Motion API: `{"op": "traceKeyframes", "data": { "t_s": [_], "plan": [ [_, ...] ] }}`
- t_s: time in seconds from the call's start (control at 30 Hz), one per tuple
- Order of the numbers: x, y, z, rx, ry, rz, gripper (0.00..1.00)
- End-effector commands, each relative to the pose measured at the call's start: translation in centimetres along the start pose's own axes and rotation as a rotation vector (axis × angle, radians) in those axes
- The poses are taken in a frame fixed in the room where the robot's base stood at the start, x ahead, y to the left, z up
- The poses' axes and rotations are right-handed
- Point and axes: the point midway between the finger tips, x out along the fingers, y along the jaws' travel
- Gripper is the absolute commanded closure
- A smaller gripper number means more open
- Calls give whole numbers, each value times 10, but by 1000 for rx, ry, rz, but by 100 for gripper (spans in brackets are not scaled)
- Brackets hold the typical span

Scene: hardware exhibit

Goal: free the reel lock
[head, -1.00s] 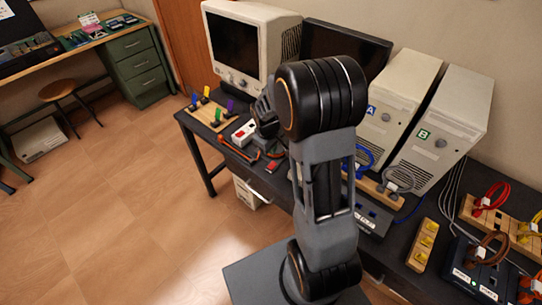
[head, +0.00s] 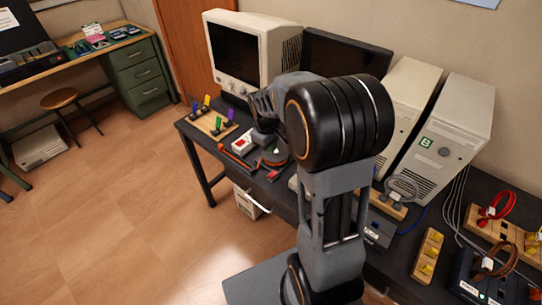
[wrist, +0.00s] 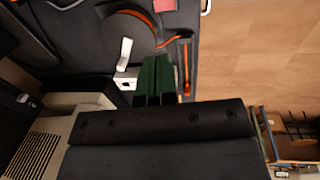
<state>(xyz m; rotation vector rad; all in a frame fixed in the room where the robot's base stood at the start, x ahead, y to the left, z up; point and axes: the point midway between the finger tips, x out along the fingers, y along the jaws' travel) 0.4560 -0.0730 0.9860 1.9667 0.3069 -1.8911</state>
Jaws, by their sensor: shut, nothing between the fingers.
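A round dark reel (wrist: 128,36) with an orange rim lies on the dark bench in the wrist view. It also shows in the head view (head: 276,155), partly behind my arm. A white lever (wrist: 125,52) stands at the reel's edge, beside a small white block (wrist: 125,82). I cannot tell which part is the lock. My gripper (wrist: 157,62) has its green fingers together and empty, just beside the reel and lever. I cannot tell whether they touch anything. In the head view my arm hides much of the area around the gripper.
An orange-and-black tool (wrist: 185,65) lies close beside the fingers, near the bench edge. A white box with a red button (head: 243,142) and a pegboard with coloured pegs (head: 214,122) stand left of the reel. A monitor (head: 250,48) stands behind.

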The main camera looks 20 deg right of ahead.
Motion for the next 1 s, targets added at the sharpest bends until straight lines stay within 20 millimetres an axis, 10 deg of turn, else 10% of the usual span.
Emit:
{"op": "traceKeyframes", "data": {
  "t_s": [0.63, 1.0],
  "plan": [
    [4, 2, 1, -1, -12, -7, 100],
    [64, 2, 2, 1, -16, -10, 100]
  ]
}}
